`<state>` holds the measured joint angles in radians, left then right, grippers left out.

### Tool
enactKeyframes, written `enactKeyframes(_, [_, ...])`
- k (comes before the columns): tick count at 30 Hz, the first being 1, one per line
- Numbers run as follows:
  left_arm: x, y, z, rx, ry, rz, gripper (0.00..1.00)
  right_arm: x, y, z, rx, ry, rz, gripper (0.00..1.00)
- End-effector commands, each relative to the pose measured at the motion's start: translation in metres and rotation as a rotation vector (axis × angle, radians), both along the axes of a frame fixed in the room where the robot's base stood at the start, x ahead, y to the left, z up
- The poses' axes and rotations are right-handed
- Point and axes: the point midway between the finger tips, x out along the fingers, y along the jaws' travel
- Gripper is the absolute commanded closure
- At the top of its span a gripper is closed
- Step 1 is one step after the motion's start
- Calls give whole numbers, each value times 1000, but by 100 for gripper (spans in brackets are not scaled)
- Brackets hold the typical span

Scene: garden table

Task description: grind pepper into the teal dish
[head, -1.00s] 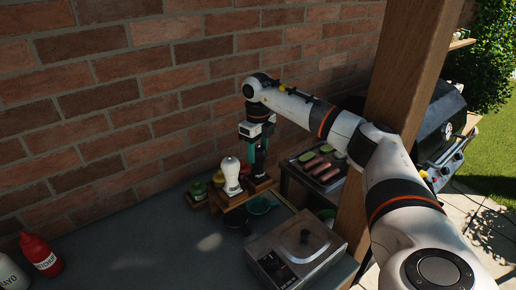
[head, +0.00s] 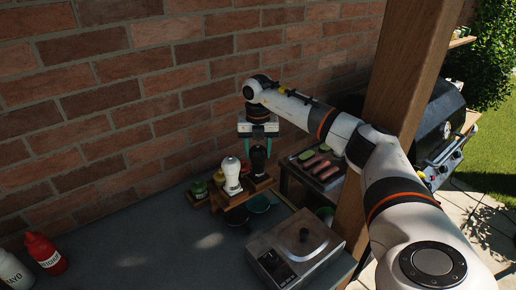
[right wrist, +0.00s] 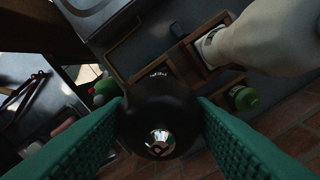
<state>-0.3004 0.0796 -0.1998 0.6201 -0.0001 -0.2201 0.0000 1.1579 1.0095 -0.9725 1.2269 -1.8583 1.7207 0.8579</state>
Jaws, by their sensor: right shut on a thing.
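The black pepper mill (head: 259,163) stands upright in the wooden rack (head: 238,198), to the right of the white mill (head: 231,175). My right gripper (head: 261,147) comes down from above with its teal fingers on either side of the black mill's top. In the right wrist view the fingers (right wrist: 161,112) are shut on the round black head (right wrist: 158,125). My left gripper is not in view.
A ketchup bottle (head: 45,253) is far left. A wooden post (head: 404,75) rises at right. The counter's middle is clear.

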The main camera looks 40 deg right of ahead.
Motion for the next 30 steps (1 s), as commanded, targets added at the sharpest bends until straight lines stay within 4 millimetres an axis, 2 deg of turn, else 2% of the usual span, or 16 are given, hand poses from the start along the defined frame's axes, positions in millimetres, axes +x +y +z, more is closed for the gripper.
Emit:
enactKeyframes(9, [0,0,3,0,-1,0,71,0,0,1,1,-2,-130,74])
enactKeyframes(26, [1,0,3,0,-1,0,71,0,0,1,1,-2,-158,74])
enactKeyframes(27, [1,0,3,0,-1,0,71,0,0,1,1,-2,-158,48])
enactKeyframes(30, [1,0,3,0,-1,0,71,0,0,1,0,-1,-157,32])
